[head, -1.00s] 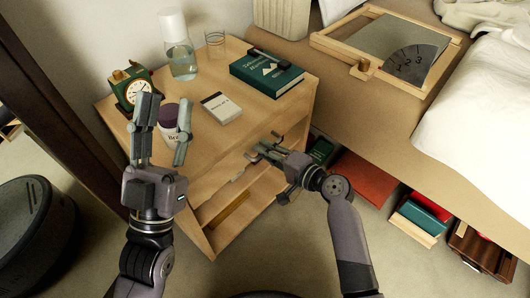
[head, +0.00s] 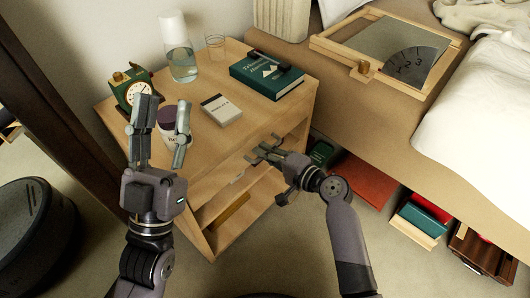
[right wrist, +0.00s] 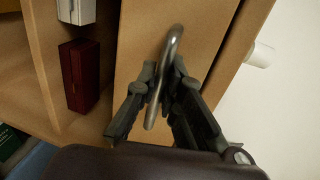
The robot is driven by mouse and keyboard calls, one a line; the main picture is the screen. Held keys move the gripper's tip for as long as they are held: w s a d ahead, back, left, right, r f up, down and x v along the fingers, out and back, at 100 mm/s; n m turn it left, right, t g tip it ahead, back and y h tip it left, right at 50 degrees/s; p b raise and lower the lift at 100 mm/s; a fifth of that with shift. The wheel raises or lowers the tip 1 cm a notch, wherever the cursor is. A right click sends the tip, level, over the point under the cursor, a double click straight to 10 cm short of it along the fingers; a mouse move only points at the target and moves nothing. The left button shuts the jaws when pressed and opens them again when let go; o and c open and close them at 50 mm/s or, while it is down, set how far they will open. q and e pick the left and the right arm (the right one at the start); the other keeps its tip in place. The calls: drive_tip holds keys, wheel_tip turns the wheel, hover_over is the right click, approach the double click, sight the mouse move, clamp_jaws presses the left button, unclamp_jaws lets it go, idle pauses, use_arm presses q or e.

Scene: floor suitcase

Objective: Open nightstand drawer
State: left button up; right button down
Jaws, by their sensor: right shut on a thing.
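The wooden nightstand (head: 225,150) stands against the wall in the head view. In the right wrist view its drawer front (right wrist: 142,45) is a plain wooden panel with a curved metal handle (right wrist: 172,42). My right gripper (head: 262,150) is at the drawer front. In the right wrist view its fingers (right wrist: 165,80) are shut on the handle, with the handle between them. I see no clear gap around the drawer front. My left gripper (head: 164,110) is open and empty, raised in front of the nightstand's left part, and partly hides a jar on the top.
The top holds a green clock (head: 133,92), a carafe (head: 181,62), a glass (head: 214,46), a small white box (head: 221,110) and a green book (head: 266,78). Open shelves are beside the drawer. The bed (head: 395,110) is at right; a dark round object (head: 35,235) is on the left floor.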

drive_tip(key=shift+s+d, duration=0.1)
drive_tip(key=shift+d, duration=0.05)
